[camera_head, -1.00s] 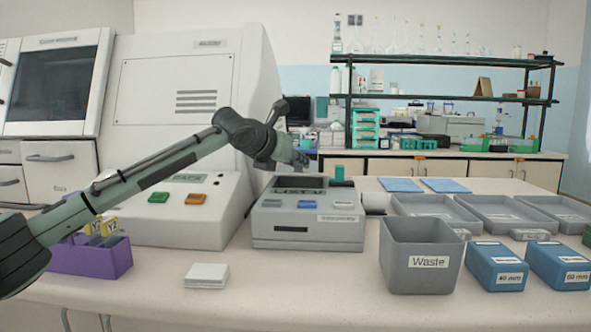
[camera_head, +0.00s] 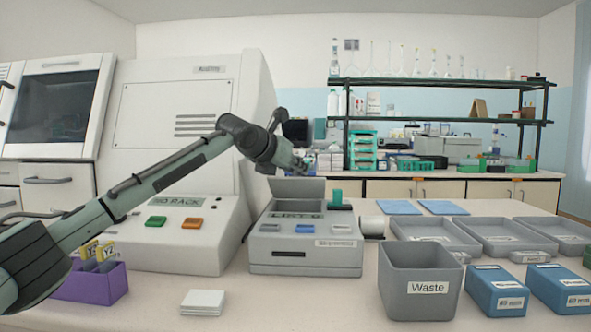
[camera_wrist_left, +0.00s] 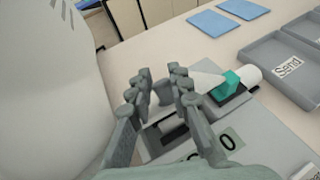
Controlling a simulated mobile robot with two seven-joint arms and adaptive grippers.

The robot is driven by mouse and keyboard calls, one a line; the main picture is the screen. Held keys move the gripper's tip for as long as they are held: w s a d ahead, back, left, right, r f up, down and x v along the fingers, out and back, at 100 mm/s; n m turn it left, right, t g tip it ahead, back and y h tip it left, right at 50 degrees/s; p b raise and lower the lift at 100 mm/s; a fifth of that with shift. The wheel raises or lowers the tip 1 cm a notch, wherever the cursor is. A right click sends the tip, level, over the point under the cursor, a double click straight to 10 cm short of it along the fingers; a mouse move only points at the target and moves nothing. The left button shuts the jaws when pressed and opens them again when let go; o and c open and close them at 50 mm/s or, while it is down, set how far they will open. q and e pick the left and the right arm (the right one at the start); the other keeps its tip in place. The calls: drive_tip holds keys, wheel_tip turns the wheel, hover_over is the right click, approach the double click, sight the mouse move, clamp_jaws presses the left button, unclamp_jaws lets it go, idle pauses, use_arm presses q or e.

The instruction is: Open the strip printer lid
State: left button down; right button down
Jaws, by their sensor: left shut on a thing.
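The strip printer (camera_head: 305,255) is a grey box on the bench, with small buttons on its sloped front and a dark slot below. Its grey lid (camera_head: 297,188) stands raised at the back edge, with the opening in front of it uncovered. My left gripper (camera_head: 297,168) is at the lid's top edge and shut on it. In the left wrist view the fingers (camera_wrist_left: 160,88) are around the lid edge, partly hiding it, with the printer's top (camera_wrist_left: 222,142) below. My right gripper is not in view.
A teal block (camera_head: 335,197) and a white roll (camera_head: 372,227) are at the printer's right. The grey waste bin (camera_head: 420,262) stands to the right. A large white machine (camera_head: 175,235) is close on the left. A white stack (camera_head: 203,301) lies in front.

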use_arm(q)
drive_tip(key=shift+w+a+r, duration=0.1)
drive_tip(key=shift+a+r, duration=0.1)
drive_tip(key=shift+a, duration=0.05)
drive_tip(key=c, duration=1.4)
unclamp_jaws()
drive_tip(key=shift+f, duration=0.1)
drive_tip(key=shift+d+f, duration=0.1)
drive_tip(key=v, duration=1.2)
